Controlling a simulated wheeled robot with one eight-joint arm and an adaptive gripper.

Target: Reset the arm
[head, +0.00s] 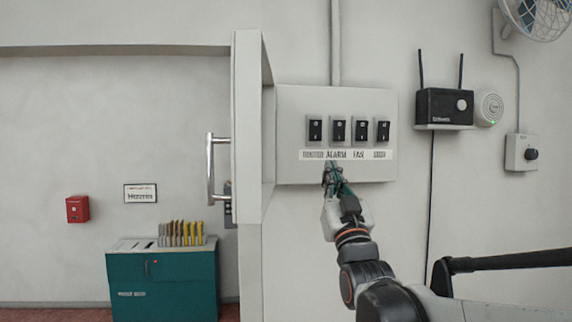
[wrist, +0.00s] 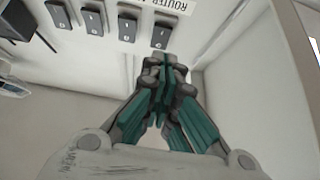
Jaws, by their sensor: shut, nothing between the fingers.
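My gripper (head: 333,172) is raised in front of the lower edge of a white switch panel (head: 290,135) on the wall. Its fingers are shut with nothing between them, and they also show in the wrist view (wrist: 165,75). The panel carries a row of several black rocker switches (head: 338,130) above a label strip reading words such as ALARM and FAN. In the head view the fingertips overlap the strip just below ALARM. In the wrist view they are near the switch at the ROUTER end (wrist: 161,32). I cannot tell whether they touch the panel.
An open white door (head: 248,130) with a metal handle (head: 212,170) stands close left of the panel. A black router (head: 440,105) and a round white device (head: 488,106) are on the right wall, below a fan (head: 540,15). A green cabinet (head: 165,285) stands at lower left.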

